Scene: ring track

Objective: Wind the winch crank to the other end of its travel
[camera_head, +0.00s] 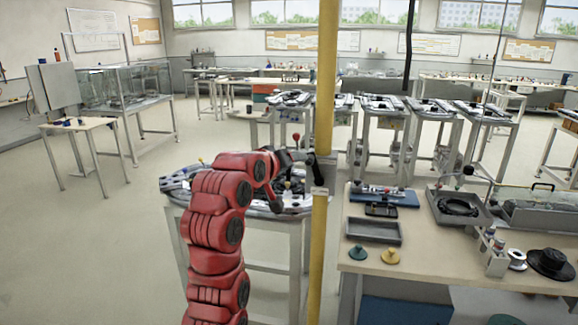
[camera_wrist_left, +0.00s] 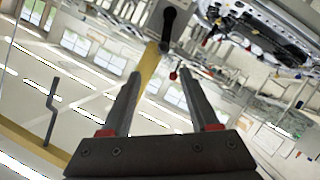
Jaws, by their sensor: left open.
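A yellow post (camera_head: 326,80) stands upright in front of me, with a grey bracket (camera_head: 323,178) at mid height. A short black handle (camera_head: 318,168) shows at this bracket; it looks like the grip of the winch crank. In the left wrist view the black handle (camera_wrist_left: 168,26) lies beyond the fingertips, in front of the yellow post (camera_wrist_left: 150,68). My left gripper (camera_head: 300,156) is just left of the handle. In its wrist view the two fingers (camera_wrist_left: 156,74) are spread with nothing between them. The crank arm is hard to make out. My right gripper is not in view.
A ring track table (camera_head: 180,186) stands behind my left arm. A wooden bench (camera_head: 420,270) with grey trays (camera_head: 373,231), a black hat (camera_head: 550,264) and small parts is close on the right. Open floor (camera_head: 90,250) lies to the left.

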